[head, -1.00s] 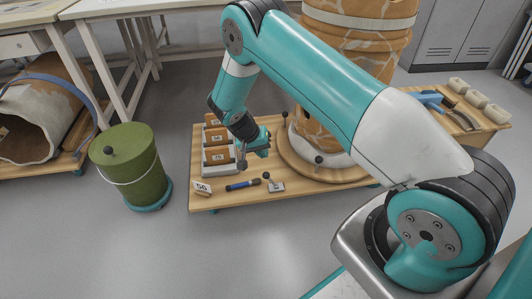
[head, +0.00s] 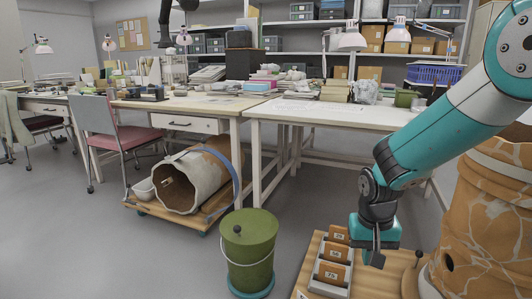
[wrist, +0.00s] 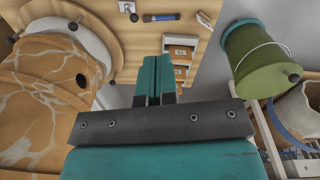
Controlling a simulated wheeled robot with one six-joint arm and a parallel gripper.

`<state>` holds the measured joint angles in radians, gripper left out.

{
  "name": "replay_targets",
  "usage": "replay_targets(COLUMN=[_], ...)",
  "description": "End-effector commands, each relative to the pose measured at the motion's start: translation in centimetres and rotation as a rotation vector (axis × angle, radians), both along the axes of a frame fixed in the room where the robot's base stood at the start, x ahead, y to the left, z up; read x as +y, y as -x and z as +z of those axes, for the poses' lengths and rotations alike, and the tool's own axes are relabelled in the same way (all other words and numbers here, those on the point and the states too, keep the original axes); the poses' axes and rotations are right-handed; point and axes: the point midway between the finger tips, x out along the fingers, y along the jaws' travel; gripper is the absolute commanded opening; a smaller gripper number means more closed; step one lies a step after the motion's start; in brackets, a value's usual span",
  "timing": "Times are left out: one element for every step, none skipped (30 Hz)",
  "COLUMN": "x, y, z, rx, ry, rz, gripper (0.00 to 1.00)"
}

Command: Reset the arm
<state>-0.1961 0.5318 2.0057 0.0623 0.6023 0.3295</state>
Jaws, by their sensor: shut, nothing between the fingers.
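My gripper (head: 373,262) hangs at the lower right of the head view, just right of the sherd rack in that view. In the wrist view its two teal fingers (wrist: 154,66) are pressed together with nothing between them. The sherd rack (head: 318,268) holds several brown sherds with numbered labels on a wooden platform (head: 307,247). The rack also shows beyond the fingers in the wrist view (wrist: 194,48). A large patched brown pot (head: 490,215) stands at the right, partly cut off by the picture edge. It fills the left of the wrist view (wrist: 45,85).
A green lidded bin (head: 250,258) stands on the floor left of the platform. A large broken vessel (head: 190,180) lies on a low dolly behind it. White tables (head: 340,114) and a red chair (head: 127,138) stand farther back.

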Motion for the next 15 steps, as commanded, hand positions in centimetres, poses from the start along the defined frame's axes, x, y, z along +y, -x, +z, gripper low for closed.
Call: replay_targets(x=[1.2, 1.9, 2.7, 3.3, 3.9, 4.5, 5.0, 5.3, 5.8, 6.0, 6.3, 6.6, 6.8, 7.0, 7.2], y=[1.9, 3.1, 4.8, 6.2, 7.5, 9.3, 10.5, 11.8, 13.3, 14.4, 15.5, 16.9, 17.9, 18.9, 20.1], z=[2.7, 4.0, 5.6, 6.8, 7.8, 9.0, 9.8, 10.5, 11.3, 11.8, 12.2, 12.7, 13.1, 13.4, 13.8], rx=[-0.014, -0.019, -0.026, -0.030, -0.035, -0.042, -0.048, -0.052, -0.060, -0.065, -0.071, -0.077, -0.082, -0.087, -0.095], ry=[-0.047, -0.075, -0.111, -0.137, -0.162, -0.192, -0.213, -0.232, -0.255, -0.271, -0.285, -0.303, -0.316, -0.327, -0.344], rz=[0.070, 0.115, 0.177, 0.224, 0.269, 0.328, 0.369, 0.408, 0.456, 0.490, 0.523, 0.565, 0.596, 0.625, 0.664], gripper=[0.00, 0.00, 0.00, 0.00, 0.00, 0.00, 0.00, 0.00, 0.00, 0.00, 0.00, 0.00, 0.00, 0.00, 0.00])
